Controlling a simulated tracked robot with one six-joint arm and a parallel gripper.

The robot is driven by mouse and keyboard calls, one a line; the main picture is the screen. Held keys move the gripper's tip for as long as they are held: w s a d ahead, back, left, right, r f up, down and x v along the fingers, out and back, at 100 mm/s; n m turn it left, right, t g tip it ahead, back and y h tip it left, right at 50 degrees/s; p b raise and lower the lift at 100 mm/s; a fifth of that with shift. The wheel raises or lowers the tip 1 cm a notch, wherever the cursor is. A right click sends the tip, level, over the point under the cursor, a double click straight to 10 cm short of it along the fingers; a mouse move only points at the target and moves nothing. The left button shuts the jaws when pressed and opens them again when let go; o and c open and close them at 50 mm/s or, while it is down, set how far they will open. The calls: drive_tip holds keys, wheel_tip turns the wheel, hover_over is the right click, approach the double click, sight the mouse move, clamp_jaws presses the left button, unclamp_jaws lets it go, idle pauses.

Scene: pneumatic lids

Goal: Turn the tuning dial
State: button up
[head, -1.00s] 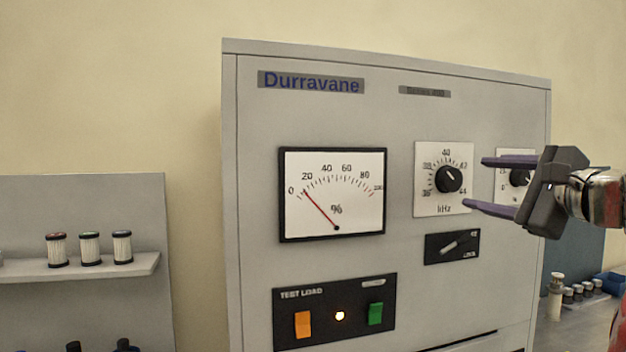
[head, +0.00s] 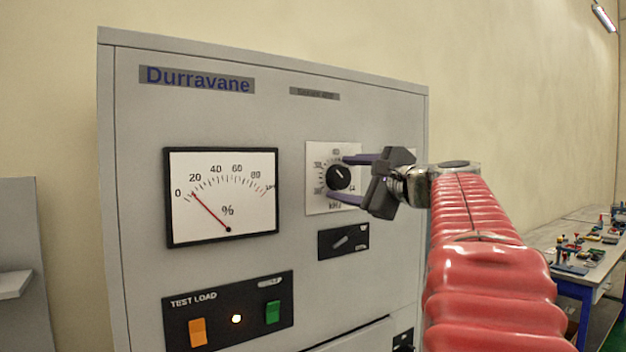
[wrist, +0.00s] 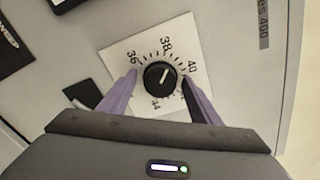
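The tuning dial (head: 338,177) is a round black knob with a white pointer line on a white kHz scale plate (head: 318,207) on the grey cabinet front. In the wrist view the dial (wrist: 159,76) sits between the two purple fingers, with its pointer aimed between 38 and 40. My gripper (head: 346,178) is open. Its fingers lie one above and one below the dial in the head view, and gaps show between fingers and knob in the wrist view (wrist: 160,85). The fingers cover part of the scale's right side. How deep the fingertips reach is hard to tell.
A percent meter (head: 222,195) has its needle near the low end. A small black lever switch (head: 343,241) sits just below the dial plate. The test load panel (head: 228,312) has orange and green switches and a lit lamp. A workbench (head: 590,262) with small parts stands at right.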

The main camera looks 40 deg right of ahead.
drive_tip(key=c, duration=1)
drive_tip(key=shift+f+n, duration=0.1)
drive_tip(key=shift+n, duration=0.4)
drive_tip(key=o, duration=1)
drive_tip(key=shift+o, duration=0.2)
drive_tip(key=shift+s, duration=0.1)
drive_tip(key=s+a, duration=0.1)
drive_tip(key=s, duration=1.2)
drive_tip(key=shift+s+a, duration=0.25)
drive_tip(key=shift+s, duration=0.05)
